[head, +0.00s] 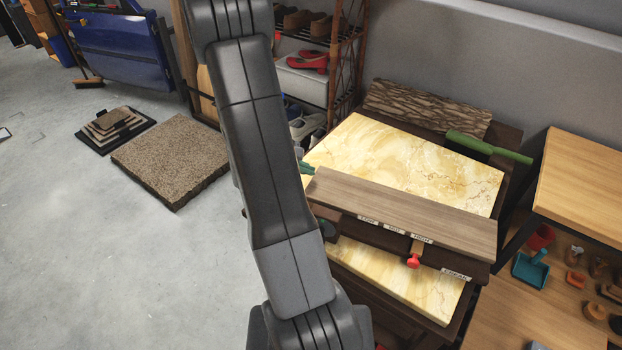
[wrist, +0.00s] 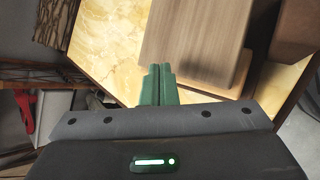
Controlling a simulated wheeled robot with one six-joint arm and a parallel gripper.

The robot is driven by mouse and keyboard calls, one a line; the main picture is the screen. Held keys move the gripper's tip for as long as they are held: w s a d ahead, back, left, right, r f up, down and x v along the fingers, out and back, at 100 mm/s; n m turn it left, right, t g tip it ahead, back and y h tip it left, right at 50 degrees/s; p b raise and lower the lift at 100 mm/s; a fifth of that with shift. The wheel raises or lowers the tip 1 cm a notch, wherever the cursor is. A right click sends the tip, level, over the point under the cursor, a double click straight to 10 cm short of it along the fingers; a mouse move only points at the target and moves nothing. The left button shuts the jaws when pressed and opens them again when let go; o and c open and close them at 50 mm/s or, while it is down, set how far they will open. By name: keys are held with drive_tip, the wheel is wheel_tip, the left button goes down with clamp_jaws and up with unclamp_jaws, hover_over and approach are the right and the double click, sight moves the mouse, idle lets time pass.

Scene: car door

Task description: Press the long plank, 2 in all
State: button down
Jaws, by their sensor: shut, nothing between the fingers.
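The long plank (head: 400,212) is a brown wooden board lying across the front of a marble-topped unit in the head view. Its left end is near my arm. In the wrist view the plank (wrist: 195,40) fills the upper middle. My gripper (wrist: 160,72) shows there as two green fingers, shut and empty, with the tips just by the plank's near left corner. I cannot tell whether they touch it. In the head view only a bit of green finger (head: 306,168) shows beside the plank's left end; my arm hides the rest.
Labels reading LOW, MID and HIGH and a red-tipped slider (head: 414,261) sit below the plank. A green handle (head: 488,147) lies at the back right. The marble top (head: 400,165) is mostly clear. A shelf rack (head: 335,70) stands behind, and a wooden table (head: 585,190) at right.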

drive_tip(key=shift+f, duration=0.15)
drive_tip(key=shift+f+b, duration=0.3)
drive_tip(key=shift+b, duration=0.45)
drive_tip(key=shift+f, duration=0.2)
